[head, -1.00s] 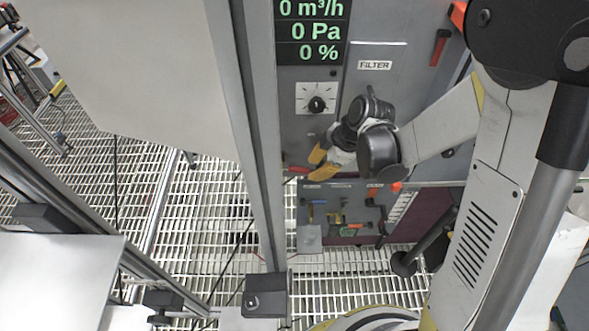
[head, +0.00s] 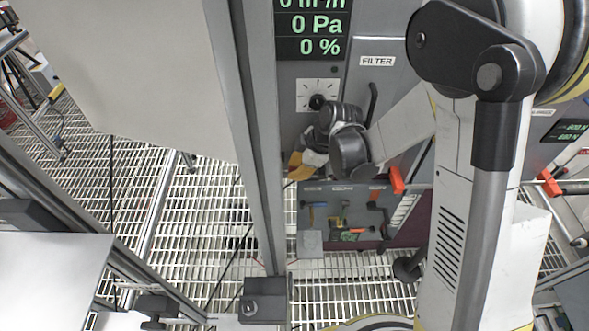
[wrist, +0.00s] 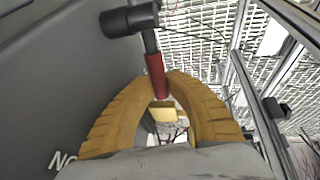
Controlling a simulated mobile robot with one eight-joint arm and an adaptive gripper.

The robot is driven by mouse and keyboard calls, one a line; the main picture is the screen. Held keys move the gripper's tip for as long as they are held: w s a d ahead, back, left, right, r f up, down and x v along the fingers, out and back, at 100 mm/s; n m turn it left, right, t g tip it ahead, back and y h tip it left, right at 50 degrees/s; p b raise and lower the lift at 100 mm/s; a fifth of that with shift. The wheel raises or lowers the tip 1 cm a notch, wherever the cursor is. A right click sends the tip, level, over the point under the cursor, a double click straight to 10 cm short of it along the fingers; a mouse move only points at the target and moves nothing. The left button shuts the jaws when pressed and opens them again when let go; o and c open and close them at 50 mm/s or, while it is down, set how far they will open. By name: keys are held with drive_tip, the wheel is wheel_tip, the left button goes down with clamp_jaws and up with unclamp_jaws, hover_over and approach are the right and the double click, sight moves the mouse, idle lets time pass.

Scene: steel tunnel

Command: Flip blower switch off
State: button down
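A red handle (wrist: 156,77) on a dark rod with a black cylindrical pivot (wrist: 130,20) sticks out from the grey cabinet wall in the wrist view. I take it for the blower switch, but no label naming it is readable. My gripper (wrist: 161,82) has yellow fingers curved inward, with their tips close on both sides of the handle's lower end; they look shut on it. In the head view my gripper (head: 292,164) is at the cabinet's left edge, below a dial (head: 317,97). The handle is hidden there by my gripper and wrist.
A display (head: 312,35) reads 0 Pa and 0 %. A FILTER label (head: 377,61) is to its right. A tool board (head: 342,215) hangs below my gripper. A metal post (head: 250,140) stands close left. The floor is open grating (head: 200,210).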

drive_tip(key=shift+a+f+h, duration=0.25)
drive_tip(key=shift+f+h, duration=0.45)
drive_tip(key=shift+h, duration=0.2)
drive_tip(key=shift+d+f+h+b, duration=0.1)
drive_tip(key=shift+f+h+b, duration=0.25)
drive_tip(key=shift+h, duration=0.25)
drive_tip(key=c, duration=1.6)
unclamp_jaws()
drive_tip(key=shift+r, duration=0.15)
drive_tip(key=v, duration=1.1)
drive_tip(key=shift+d+r, duration=0.1)
drive_tip(key=shift+r, duration=0.3)
